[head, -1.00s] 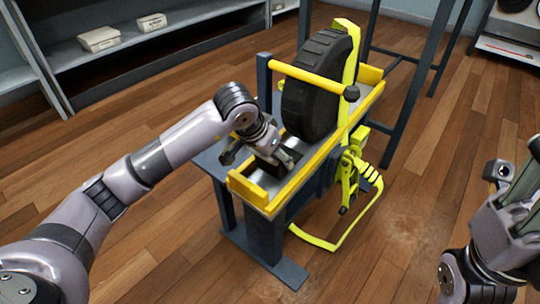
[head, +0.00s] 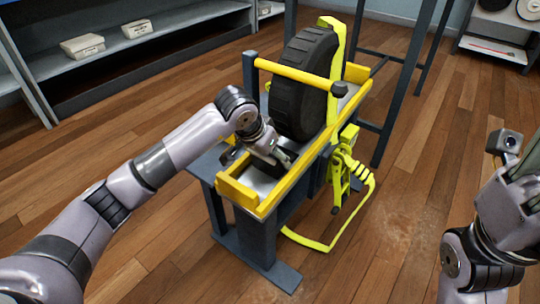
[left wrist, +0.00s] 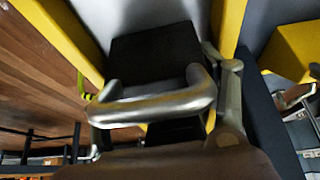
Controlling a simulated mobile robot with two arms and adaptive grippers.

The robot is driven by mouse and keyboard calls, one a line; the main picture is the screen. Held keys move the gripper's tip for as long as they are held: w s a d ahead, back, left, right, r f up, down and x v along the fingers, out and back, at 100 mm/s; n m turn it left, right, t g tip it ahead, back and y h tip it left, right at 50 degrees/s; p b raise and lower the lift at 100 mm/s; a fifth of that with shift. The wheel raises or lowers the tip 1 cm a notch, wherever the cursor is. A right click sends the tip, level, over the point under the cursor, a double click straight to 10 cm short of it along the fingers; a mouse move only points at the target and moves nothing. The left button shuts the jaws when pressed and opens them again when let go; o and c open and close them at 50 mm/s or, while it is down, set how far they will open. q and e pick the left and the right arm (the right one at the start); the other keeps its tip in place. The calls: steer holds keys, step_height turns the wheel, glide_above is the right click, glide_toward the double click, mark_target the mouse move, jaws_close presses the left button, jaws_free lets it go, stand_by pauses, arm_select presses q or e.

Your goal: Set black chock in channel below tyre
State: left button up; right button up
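The tyre (head: 303,85) stands upright in the yellow-railed channel (head: 236,190) of a dark stand. The black chock (head: 286,157) is low in the channel, in front of the tyre's lower edge; in the left wrist view the chock (left wrist: 155,55) is a black block between the yellow rails. My left gripper (head: 268,152) is at the chock's near side, reaching down into the channel. A curved silver bar (left wrist: 150,105) crosses in front of the chock. Whether the fingers grip it is unclear. My right gripper (head: 518,185) is raised at the right edge, away from the stand, its fingers not clear.
A yellow bar (head: 292,75) crosses beside the tyre above the channel. A bright yellow strap or ratchet (head: 340,178) hangs on the stand's right side. A shelf with white boxes (head: 83,46) stands at the back left. The wooden floor is clear in front.

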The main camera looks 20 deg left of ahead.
arm_select(q)
steer(key=o, duration=0.5)
steer(key=shift+o, duration=0.3)
